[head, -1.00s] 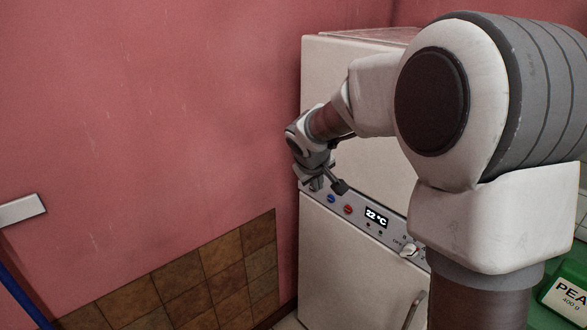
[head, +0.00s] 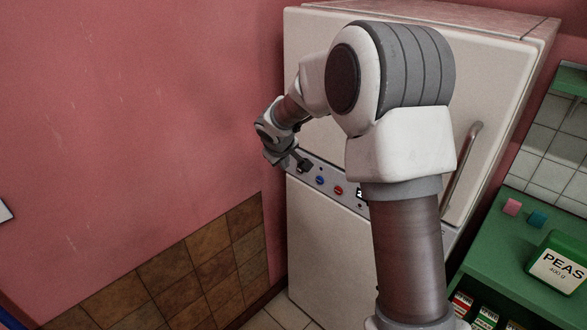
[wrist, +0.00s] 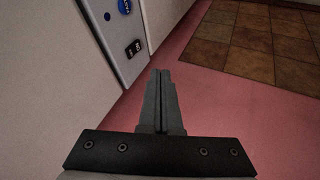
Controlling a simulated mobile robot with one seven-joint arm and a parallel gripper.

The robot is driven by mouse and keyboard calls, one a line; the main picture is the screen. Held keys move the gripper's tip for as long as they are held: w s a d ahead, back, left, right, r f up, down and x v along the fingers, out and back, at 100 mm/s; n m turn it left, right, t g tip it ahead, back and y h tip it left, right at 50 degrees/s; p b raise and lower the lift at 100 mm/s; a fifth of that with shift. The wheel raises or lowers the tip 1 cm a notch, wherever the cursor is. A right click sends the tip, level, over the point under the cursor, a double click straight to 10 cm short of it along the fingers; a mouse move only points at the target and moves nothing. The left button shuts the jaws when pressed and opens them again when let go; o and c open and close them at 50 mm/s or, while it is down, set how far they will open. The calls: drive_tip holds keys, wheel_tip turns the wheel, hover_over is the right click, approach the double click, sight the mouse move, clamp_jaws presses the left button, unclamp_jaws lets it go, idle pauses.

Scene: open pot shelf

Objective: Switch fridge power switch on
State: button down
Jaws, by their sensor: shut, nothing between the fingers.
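The fridge (head: 325,240) is a white two-door unit with a grey control panel (head: 311,180) between its doors. In the wrist view, a small black rocker switch (wrist: 134,48) with white marks sits near the panel's end, below a blue button (wrist: 124,6). I cannot tell which way it is set. My gripper (wrist: 160,73) is shut and empty, its fingertips out in front of the panel, below and to the right of the switch in that view, apparently not touching it.
A blue button (head: 320,180) and a red button (head: 338,190) sit farther right on the panel; my arm hides most of the display. The pink wall (head: 140,120) is close on the left. A green counter (head: 520,250) with a PEAS box (head: 558,268) stands right.

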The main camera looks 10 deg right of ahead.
sight(297, 169)
drive_tip(key=w+d+f, duration=0.1)
drive_tip(key=w+f, duration=0.1)
drive_tip(key=f, duration=0.1)
drive_tip(key=w+d+f+p, duration=0.1)
drive_tip(key=w+d+f, duration=0.1)
drive_tip(key=w, duration=0.1)
drive_tip(key=w+d+f+p, duration=0.1)
drive_tip(key=w+f, duration=0.1)
drive_tip(key=f, duration=0.1)
drive_tip(key=shift+w+d+f, duration=0.3)
drive_tip(key=shift+w+d, duration=0.05)
drive_tip(key=shift+w, duration=0.05)
drive_tip(key=b, duration=0.3)
drive_tip(key=shift+w+d+f, duration=0.1)
drive_tip(key=shift+f, duration=0.3)
drive_tip(key=shift+r+p, duration=0.35)
drive_tip(key=shift+r, duration=0.1)
